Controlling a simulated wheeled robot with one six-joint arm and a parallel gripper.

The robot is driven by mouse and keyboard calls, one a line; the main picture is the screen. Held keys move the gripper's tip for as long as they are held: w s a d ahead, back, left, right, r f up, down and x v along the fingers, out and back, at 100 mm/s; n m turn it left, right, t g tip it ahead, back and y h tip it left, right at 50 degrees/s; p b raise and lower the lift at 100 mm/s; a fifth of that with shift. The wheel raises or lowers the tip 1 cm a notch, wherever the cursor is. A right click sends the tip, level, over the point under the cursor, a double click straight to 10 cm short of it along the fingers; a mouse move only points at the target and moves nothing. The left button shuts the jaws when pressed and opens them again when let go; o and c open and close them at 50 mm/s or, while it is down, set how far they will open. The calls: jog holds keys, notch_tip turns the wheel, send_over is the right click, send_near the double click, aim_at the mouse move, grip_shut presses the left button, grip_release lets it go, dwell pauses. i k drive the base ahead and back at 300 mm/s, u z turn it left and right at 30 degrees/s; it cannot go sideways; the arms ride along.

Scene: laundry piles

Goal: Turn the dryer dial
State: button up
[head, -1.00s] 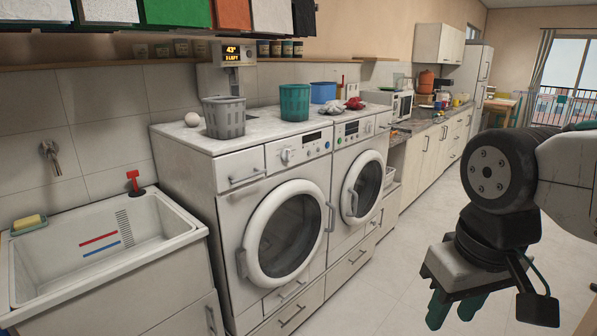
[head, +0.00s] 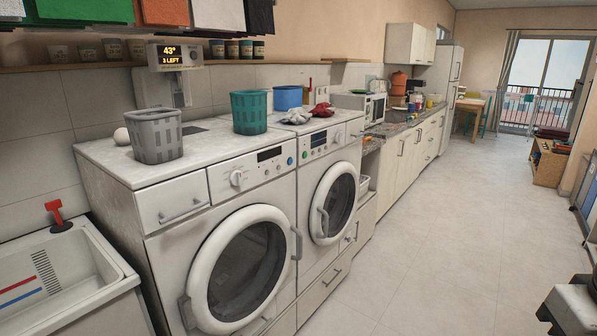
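Two white front-loading machines stand side by side. The nearer, left machine (head: 160,235) has a drawer front, a round white dial (head: 236,178), a dark display and a round glass door. The farther, right machine (head: 310,245) has a similar panel with a display, small buttons and a round white knob (head: 338,138). No label shows which one is the dryer. My gripper (head: 572,308) shows only in part at the bottom right corner, far from both dials. Its fingers are outside the picture.
On the machine tops are a grey basket (head: 156,140), a teal basket (head: 249,115), a blue container (head: 288,97) and crumpled cloths (head: 297,116). A sink (head: 60,285) is at the left. The floor (head: 440,235) right of the machines is clear.

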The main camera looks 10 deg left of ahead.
aim_at(236, 177)
jog(key=z, duration=0.15)
jog(key=i, duration=1.15)
jog(key=u, duration=0.5)
